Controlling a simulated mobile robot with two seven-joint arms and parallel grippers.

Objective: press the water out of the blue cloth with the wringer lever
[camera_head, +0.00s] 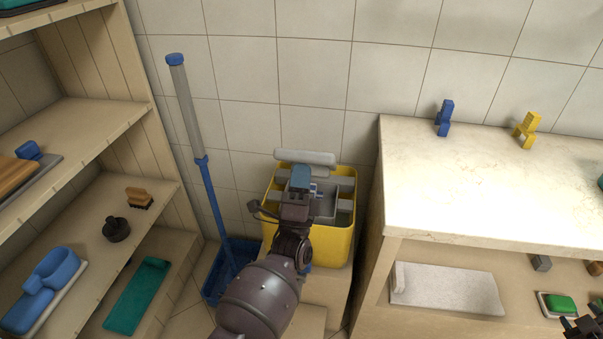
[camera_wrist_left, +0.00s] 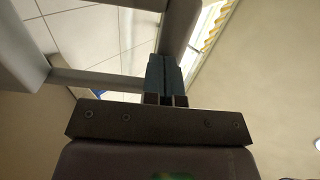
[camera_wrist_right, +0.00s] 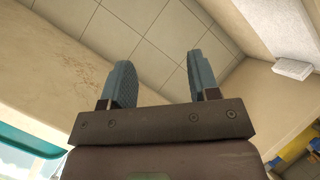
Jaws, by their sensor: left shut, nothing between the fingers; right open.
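A yellow bucket (camera_head: 337,248) with a grey wringer (camera_head: 325,207) on top stands against the tiled wall. The light grey lever bar (camera_head: 305,157) lies across its back rim. My left gripper (camera_head: 300,178) is over the wringer, just in front of the bar. In the left wrist view its fingers (camera_wrist_left: 167,78) are shut and empty, close to grey bars (camera_wrist_left: 100,82); contact cannot be told. A small blue patch shows beside the gripper in the wringer, but I cannot tell whether it is the blue cloth. My right gripper (camera_wrist_right: 160,85) is open and empty, away from the bucket.
A long-handled blue tool (camera_head: 207,185) leans on the wall left of the bucket. Wooden shelves (camera_head: 95,215) with brushes and trays stand at the left. A pale counter (camera_head: 480,195) stands close on the right, with blue (camera_head: 444,118) and yellow (camera_head: 526,130) pieces at its back.

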